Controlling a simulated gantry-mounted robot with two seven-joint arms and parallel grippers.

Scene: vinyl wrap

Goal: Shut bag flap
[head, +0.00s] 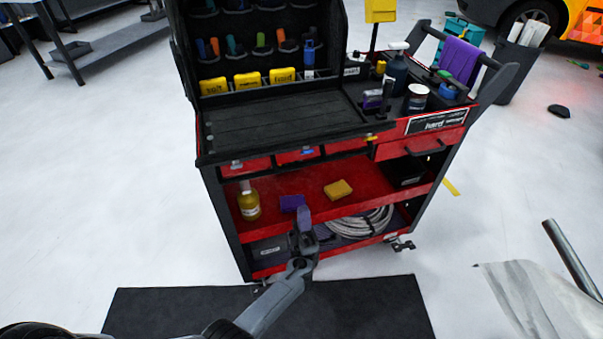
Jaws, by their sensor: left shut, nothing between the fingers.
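A black open tool holder, which looks like the bag, stands on top of the red and black cart. Its back panel (263,20) is upright with pockets of tools. A flat black ribbed panel (285,125) lies open in front of it, over the cart top; I take it for the flap. My left gripper (304,215) is shut and empty, with purplish tips. In the picture it is below the panel's front edge, in front of the cart's lower shelves; its exact depth is hard to tell. My right gripper is not in view.
The red shelf (330,205) holds a yellow bottle (248,202), a purple block (292,203) and a yellow block (338,189). A coiled hose (365,222) lies below. Bottles and jars (416,98) crowd the cart's right top. A dark mat (370,300) lies in front.

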